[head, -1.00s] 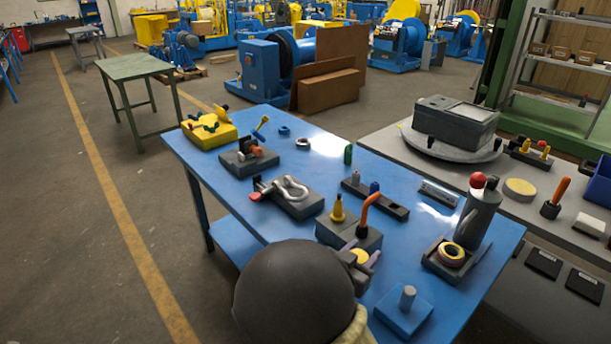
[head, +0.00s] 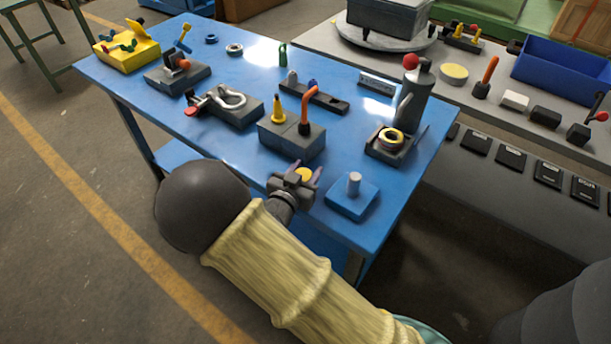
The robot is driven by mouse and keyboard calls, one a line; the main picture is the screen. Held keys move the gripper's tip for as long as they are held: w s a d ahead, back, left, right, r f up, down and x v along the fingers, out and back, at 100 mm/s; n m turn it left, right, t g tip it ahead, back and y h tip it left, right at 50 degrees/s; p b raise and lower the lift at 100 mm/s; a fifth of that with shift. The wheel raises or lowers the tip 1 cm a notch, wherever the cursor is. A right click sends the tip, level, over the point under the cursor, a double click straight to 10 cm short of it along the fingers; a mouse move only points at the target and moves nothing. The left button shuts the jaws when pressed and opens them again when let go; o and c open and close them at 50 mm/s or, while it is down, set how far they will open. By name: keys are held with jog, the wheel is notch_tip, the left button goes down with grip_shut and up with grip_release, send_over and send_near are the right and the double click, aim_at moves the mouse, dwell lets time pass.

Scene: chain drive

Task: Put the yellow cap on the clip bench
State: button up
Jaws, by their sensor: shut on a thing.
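My gripper (head: 304,174) is at the front edge of the blue table. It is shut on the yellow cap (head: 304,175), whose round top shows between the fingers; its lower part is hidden. The cap is just in front of a dark block (head: 290,143) and left of a blue plate (head: 347,207) with a grey post. I cannot tell from the picture whether the clip bench is the blue table (head: 230,120) or the grey bench (head: 500,100) behind it to the right.
The dark block carries a yellow cone (head: 278,110) and an orange bent handle (head: 306,110). A shackle fixture (head: 228,105) is farther left.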

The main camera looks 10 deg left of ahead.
jog(key=shift+f, duration=1)
jog(key=shift+f, duration=0.15)
jog(key=o, duration=1)
jog(key=shift+c, duration=0.2)
jog(key=shift+r, duration=0.2)
jog(key=v, duration=1.2)
